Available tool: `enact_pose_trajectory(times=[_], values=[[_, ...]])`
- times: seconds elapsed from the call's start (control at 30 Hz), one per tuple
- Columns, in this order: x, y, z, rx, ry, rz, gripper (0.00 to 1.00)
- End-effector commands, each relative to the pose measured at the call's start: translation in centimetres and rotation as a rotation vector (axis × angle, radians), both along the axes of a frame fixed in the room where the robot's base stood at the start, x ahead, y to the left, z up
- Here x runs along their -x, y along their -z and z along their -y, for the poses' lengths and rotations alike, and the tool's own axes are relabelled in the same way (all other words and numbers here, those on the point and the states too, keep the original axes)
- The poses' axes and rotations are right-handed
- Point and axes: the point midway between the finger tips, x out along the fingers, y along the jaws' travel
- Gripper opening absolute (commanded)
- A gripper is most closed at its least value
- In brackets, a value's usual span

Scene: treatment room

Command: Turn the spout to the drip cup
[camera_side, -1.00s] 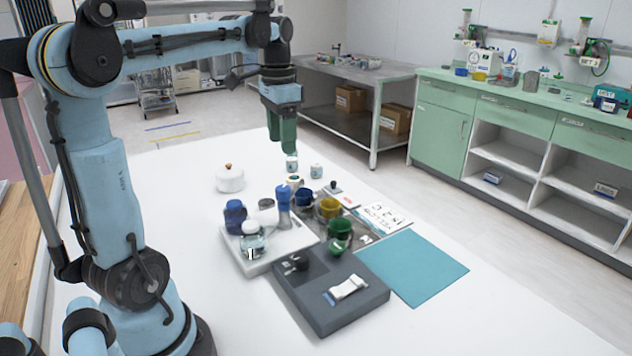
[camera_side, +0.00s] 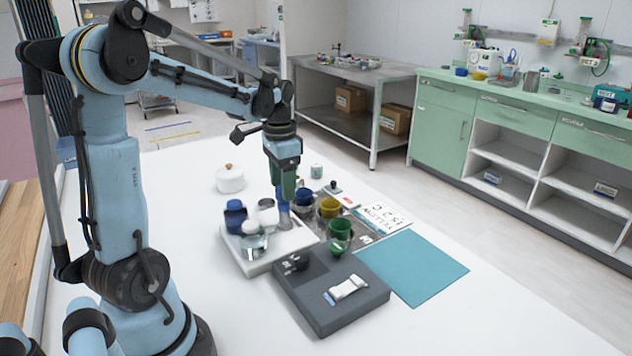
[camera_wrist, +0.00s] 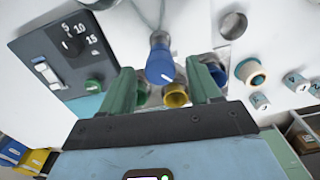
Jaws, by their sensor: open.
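A blue-topped spout post (camera_side: 284,216) stands on the white tray (camera_side: 262,262). Its blue head with a white mark (camera_wrist: 160,66) shows between my fingers in the wrist view; the mark is on the side nearer the yellow cup. My gripper (camera_side: 287,194) is open, pointing down over the post, its green fingers on either side of the head in the wrist view (camera_wrist: 160,72). I cannot tell whether they touch it. A blue cup (camera_side: 304,197), a yellow cup (camera_side: 329,208) and a green cup (camera_side: 340,230) stand in a row to the right. Which is the drip cup is unclear.
A dark dial box (camera_side: 333,300) with a 5, 10, 15 scale stands in front. A dark blue jar (camera_side: 236,215) and a clear jar (camera_side: 254,243) share the tray. A lettered card (camera_side: 383,215) and teal mat (camera_side: 412,268) lie right; a white pot (camera_side: 230,180) stands behind.

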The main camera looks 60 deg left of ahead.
Motion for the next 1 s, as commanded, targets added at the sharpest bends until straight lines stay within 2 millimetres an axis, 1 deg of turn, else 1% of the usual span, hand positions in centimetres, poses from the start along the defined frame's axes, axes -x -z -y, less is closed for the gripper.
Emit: enact_pose_trajectory(times=[0.13, 0.43, 0.83, 1.0], values=[[0.0, 0.71, 0.0, 0.0, 0.0, 0.0, 0.62], [0.0, 0.82, 0.0, 0.0, 0.0, 0.0, 0.62], [0.01, 0.8, 0.01, 0.0, 0.0, 0.0, 0.01], [0.01, 0.8, 0.02, 0.001, 0.0, 0.0, 0.0]])
